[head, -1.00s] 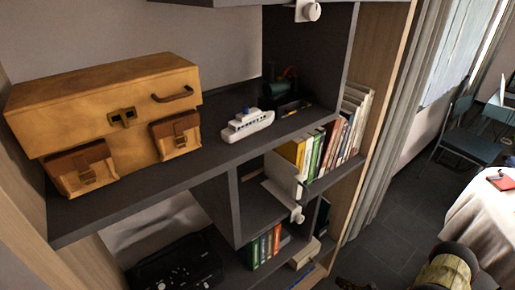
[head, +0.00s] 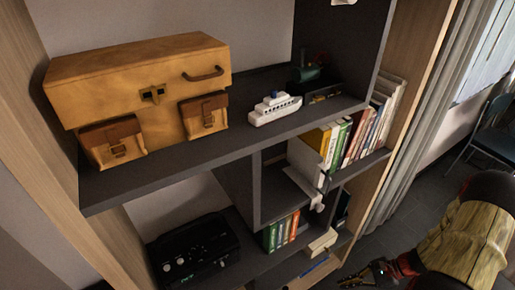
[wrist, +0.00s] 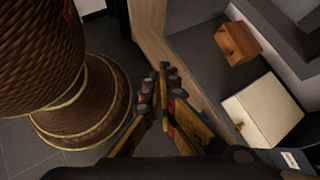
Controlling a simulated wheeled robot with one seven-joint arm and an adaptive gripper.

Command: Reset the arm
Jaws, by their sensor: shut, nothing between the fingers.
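My gripper (wrist: 164,76) is in the middle of the wrist view, with its fingertips together and nothing between them. It hangs over the dark tiled floor, beside the light wooden side edge of a shelf unit. In the head view my arm comes in at the lower right. Dark parts of my gripper (head: 366,276) show there at the bottom edge, in front of the lower right of the shelf unit.
The shelf unit (head: 235,148) holds a yellow case (head: 150,75), a toy ship (head: 275,108), books (head: 360,130) and a black device (head: 195,250). A curtain (head: 430,100) and a chair (head: 490,130) are at the right. A small brown box (wrist: 237,43) shows in the wrist view.

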